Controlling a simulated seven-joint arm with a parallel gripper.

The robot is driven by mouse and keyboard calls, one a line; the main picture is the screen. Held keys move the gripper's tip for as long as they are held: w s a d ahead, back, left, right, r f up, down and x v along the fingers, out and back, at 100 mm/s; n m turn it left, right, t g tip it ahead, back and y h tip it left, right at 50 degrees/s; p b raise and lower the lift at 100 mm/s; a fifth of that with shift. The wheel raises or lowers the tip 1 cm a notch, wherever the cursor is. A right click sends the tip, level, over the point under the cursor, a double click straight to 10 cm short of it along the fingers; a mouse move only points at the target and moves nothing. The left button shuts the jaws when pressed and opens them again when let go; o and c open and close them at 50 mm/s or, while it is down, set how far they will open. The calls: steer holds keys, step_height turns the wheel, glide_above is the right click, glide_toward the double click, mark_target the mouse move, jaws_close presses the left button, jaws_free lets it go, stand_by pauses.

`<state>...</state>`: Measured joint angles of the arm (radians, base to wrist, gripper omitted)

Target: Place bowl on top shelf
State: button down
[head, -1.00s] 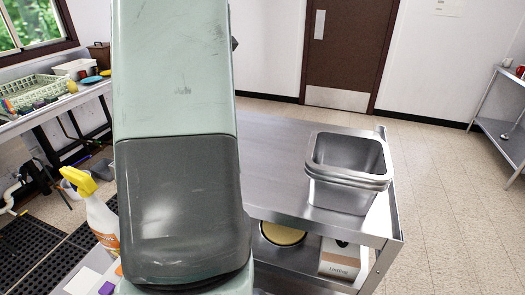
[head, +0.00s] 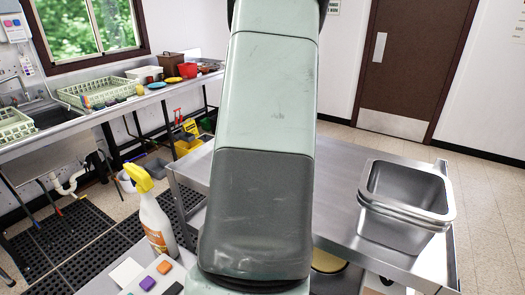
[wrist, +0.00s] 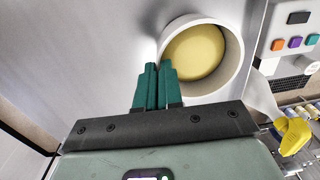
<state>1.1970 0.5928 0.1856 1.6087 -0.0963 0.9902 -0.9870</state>
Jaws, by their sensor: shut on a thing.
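The bowl (wrist: 228,52) has a thick off-white wall and a yellow inside. It shows in the wrist view just beyond my fingertips, and its near left rim meets them. My gripper (wrist: 158,68) has two dark teal fingers, close together on that rim. Behind the bowl lies a smooth grey metal surface (wrist: 85,50); whether the bowl touches it I cannot tell. The steel cart's top shelf (head: 335,205) shows there, partly behind my arm.
Nested steel pans (head: 405,205) stand on the cart top at right. A counter with racks (head: 95,90) is farther left.

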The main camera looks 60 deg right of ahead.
steer(key=shift+f, duration=0.1)
steer(key=c, duration=1.3)
jaws_free()
steer(key=r, duration=1.2)
steer(key=shift+d+r, duration=0.15)
steer(key=shift+d, duration=0.1)
